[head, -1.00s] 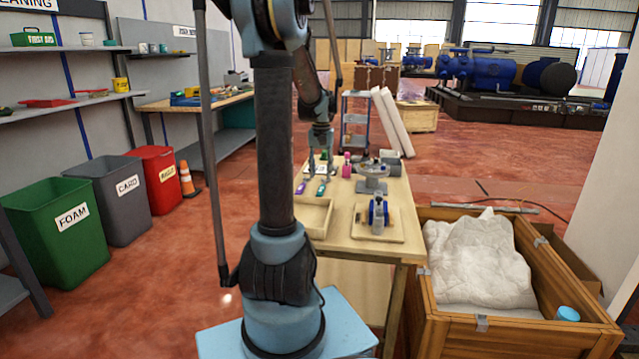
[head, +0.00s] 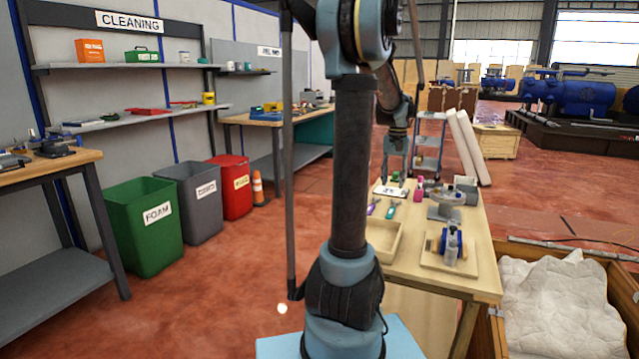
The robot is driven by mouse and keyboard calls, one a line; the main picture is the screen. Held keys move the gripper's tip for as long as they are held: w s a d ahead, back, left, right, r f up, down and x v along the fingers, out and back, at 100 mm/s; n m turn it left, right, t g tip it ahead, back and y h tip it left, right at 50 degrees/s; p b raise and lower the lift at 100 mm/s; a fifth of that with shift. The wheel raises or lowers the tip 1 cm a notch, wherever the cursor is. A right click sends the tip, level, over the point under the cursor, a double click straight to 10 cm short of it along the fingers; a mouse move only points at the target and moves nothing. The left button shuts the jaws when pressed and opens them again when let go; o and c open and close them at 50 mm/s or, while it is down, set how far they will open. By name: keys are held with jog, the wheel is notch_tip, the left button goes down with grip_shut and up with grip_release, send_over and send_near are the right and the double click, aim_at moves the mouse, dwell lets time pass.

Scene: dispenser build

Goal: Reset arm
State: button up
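My arm rises in the middle of the head view and bends over toward the far part of the wooden table (head: 468,283). My gripper (head: 393,180) hangs above the table's far left part, small and partly dark in the picture. I cannot tell whether its fingers are apart or closed, and I see nothing clearly held in it.
The table bears a shallow wooden tray (head: 385,240), a blue-and-metal part (head: 451,243) on a board, a grey metal stand (head: 446,205) and a pink bottle (head: 419,188). A wooden crate with white padding (head: 560,305) stands at right. Green (head: 145,228), grey and red bins stand left.

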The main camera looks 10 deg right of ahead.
jog(key=s+a+f+n+t, duration=0.1)
jog(key=s+a+n+t, duration=0.35)
jog(key=a, duration=1.15)
jog(key=s+a+f+n+t, duration=0.1)
jog(key=s+a+n+t, duration=0.3)
jog(key=a, duration=1.2)
jog(key=s+f+g, duration=0.6)
jog(key=s+f, duration=0.5)
jog(key=s, duration=0.4)
jog(key=shift+s+d+m, duration=0.25)
jog(key=shift+s+m, duration=0.15)
jog(key=shift+m, duration=0.05)
